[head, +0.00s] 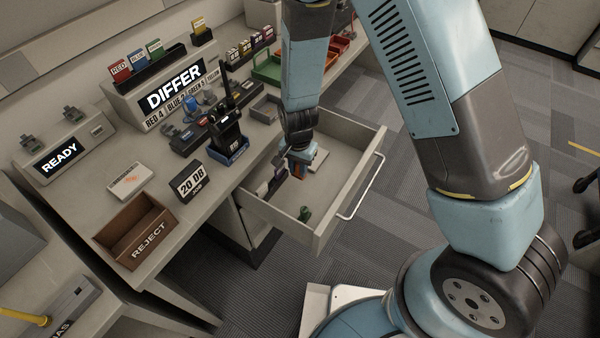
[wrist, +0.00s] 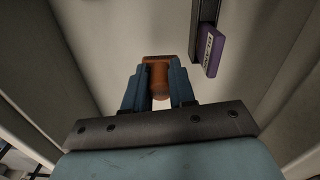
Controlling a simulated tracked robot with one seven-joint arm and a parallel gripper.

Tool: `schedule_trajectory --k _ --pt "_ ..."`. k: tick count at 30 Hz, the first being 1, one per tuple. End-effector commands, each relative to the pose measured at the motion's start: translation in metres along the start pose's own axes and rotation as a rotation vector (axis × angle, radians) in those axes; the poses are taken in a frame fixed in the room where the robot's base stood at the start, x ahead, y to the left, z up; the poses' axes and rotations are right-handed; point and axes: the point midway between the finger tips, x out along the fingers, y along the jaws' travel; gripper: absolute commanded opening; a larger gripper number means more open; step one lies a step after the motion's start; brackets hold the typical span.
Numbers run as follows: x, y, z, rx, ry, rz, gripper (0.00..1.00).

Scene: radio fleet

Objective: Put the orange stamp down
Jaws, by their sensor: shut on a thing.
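My gripper (wrist: 158,90) is shut on the orange stamp (wrist: 157,77), which shows between the two blue fingers in the wrist view. In the head view my gripper (head: 299,158) reaches down into the open drawer (head: 334,199), and a bit of the orange stamp (head: 301,168) shows under it. I cannot tell whether the stamp touches the drawer floor. A purple labelled thing (wrist: 212,50) sits at a dark rack to the right of my gripper in the wrist view.
A green thing (head: 304,213) stands near the drawer's front left. The drawer floor between is bare. On the desk are a radio (head: 229,130), a brown REJECT box (head: 136,231), a 20 DB sign (head: 191,182) and a white pad with an orange mark (head: 130,180).

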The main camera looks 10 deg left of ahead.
Motion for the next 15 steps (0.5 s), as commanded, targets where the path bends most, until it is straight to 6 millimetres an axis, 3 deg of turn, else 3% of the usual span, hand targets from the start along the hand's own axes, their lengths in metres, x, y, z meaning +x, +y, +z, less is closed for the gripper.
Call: schedule_trajectory --k 7,15 --pt "0.011 -0.003 -0.008 0.002 0.0 0.0 0.05" --pt "0.039 -0.003 -0.007 0.0 -0.001 0.001 0.05"
